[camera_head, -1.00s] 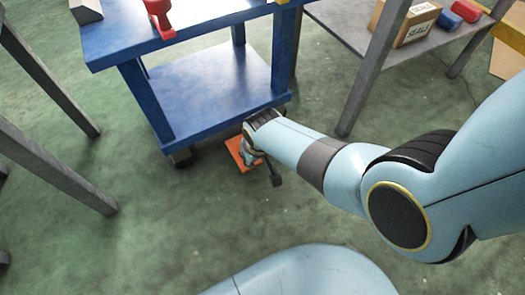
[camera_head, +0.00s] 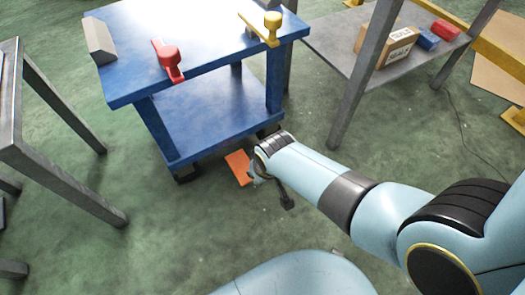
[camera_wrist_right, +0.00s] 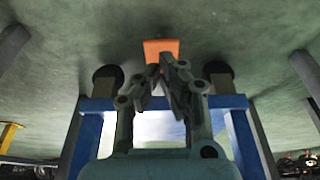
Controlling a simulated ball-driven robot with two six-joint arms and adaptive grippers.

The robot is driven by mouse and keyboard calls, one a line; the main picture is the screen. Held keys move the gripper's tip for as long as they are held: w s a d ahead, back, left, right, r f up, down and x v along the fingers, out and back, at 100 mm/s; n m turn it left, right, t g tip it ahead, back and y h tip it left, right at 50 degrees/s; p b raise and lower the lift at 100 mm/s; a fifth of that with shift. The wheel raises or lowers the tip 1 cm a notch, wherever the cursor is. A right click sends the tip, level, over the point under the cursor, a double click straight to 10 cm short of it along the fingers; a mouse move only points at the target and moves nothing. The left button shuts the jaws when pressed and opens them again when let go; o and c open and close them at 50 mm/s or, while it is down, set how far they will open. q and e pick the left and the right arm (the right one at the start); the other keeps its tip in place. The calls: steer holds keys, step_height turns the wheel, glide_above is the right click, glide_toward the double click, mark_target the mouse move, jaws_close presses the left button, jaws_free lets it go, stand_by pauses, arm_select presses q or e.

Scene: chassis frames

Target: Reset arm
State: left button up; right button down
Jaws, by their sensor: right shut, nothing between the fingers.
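My right arm (camera_head: 325,180) comes in from the right in the head view and reaches down toward the floor. Its gripper is mostly hidden behind the wrist there. In the right wrist view my right gripper (camera_wrist_right: 170,70) is shut and empty, its fingers close together. An orange flat piece (camera_head: 238,167) lies on the green floor just left of the wrist in the head view. It also shows beyond the fingertips in the right wrist view (camera_wrist_right: 161,46); I cannot tell whether they touch. My left gripper is not in view.
A blue cart (camera_head: 215,112) stands close ahead, with a red tool (camera_head: 170,62), a yellow tool (camera_head: 268,28) and a grey block (camera_head: 98,38) on top. Grey table legs stand at left. A grey shelf at right holds a cardboard box (camera_head: 385,45). Open floor lies lower left.

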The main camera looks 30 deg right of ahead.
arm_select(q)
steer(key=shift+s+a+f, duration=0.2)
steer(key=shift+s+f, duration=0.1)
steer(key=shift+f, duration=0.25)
arm_select(e)
steer(key=shift+s+r, duration=0.3)
steer(key=shift+s, duration=0.15)
